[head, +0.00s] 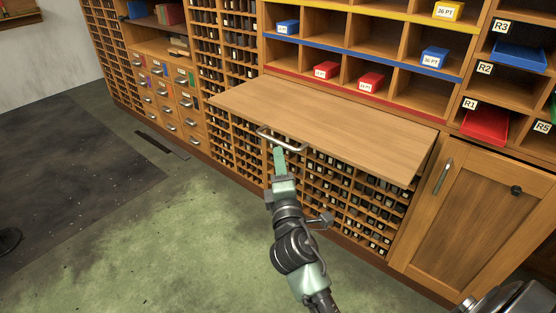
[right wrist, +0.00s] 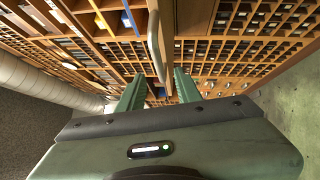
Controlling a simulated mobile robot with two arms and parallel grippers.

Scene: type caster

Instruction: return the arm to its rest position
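My right gripper (head: 278,153) is reached forward at the front edge of a pulled-out wooden board (head: 335,122). Its fingers are near the board's metal bar handle (head: 281,138). In the right wrist view, the two green fingers of the right gripper (right wrist: 160,78) stand apart. The handle (right wrist: 155,45) shows at the gap between them, with space visible on both sides. I cannot tell whether a finger touches the handle. My left gripper is not in view.
Above the board are shelves with red boxes (head: 371,82) and blue boxes (head: 287,26). Small compartments (head: 345,205) lie under it. A cabinet door (head: 476,219) is at the right and drawers (head: 166,101) at the left. The green floor (head: 150,240) in front is clear.

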